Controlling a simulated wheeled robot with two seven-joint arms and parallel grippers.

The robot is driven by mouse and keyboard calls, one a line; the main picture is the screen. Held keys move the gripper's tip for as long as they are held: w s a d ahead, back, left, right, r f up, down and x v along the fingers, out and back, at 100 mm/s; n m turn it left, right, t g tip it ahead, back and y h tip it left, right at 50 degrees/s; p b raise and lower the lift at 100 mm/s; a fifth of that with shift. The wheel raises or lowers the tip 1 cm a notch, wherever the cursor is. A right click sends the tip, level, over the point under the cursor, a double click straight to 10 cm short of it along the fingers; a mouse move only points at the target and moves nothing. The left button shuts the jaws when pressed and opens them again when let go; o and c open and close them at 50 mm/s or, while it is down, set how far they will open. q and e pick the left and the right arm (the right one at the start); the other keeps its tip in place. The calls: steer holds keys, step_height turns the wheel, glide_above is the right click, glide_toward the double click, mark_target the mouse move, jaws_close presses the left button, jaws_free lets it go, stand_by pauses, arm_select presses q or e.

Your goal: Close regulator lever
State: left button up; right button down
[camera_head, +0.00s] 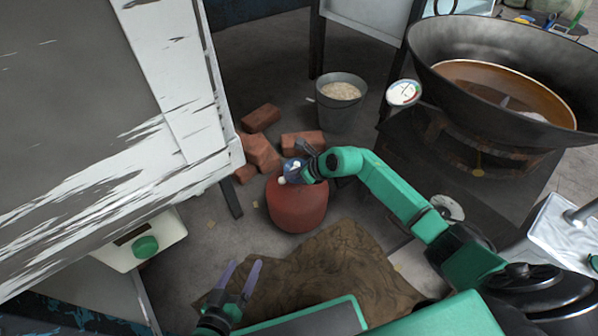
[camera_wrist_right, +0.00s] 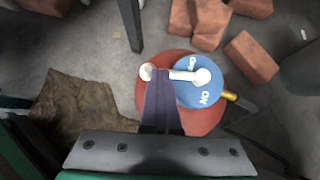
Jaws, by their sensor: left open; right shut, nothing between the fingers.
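The red gas cylinder (camera_head: 298,208) stands on the floor in the middle of the head view; it also shows in the right wrist view (camera_wrist_right: 145,97). On its top is a blue round regulator (camera_wrist_right: 203,95) with white lettering. A white lever (camera_wrist_right: 186,75) lies across the regulator and points left to a round knob (camera_wrist_right: 147,71). My right gripper (camera_wrist_right: 161,78) is shut and empty, its fingertips at the lever beside the knob; I cannot tell whether they touch. In the head view it is over the cylinder (camera_head: 296,168). My left gripper (camera_head: 243,278) is open and empty, low in the picture.
Several bricks (camera_head: 262,150) and a grey bucket (camera_head: 342,108) lie beyond the cylinder. A brown cloth (camera_head: 335,265) is on the floor in front. A wide pan (camera_head: 500,60) on a stove is at the right. A white worn cabinet (camera_head: 190,130) bounds the left.

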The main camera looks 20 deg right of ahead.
steer(key=shift+w+a+p, duration=0.3)
steer(key=shift+w+a, duration=0.1)
steer(key=shift+a, duration=0.2)
stand_by(0.6)
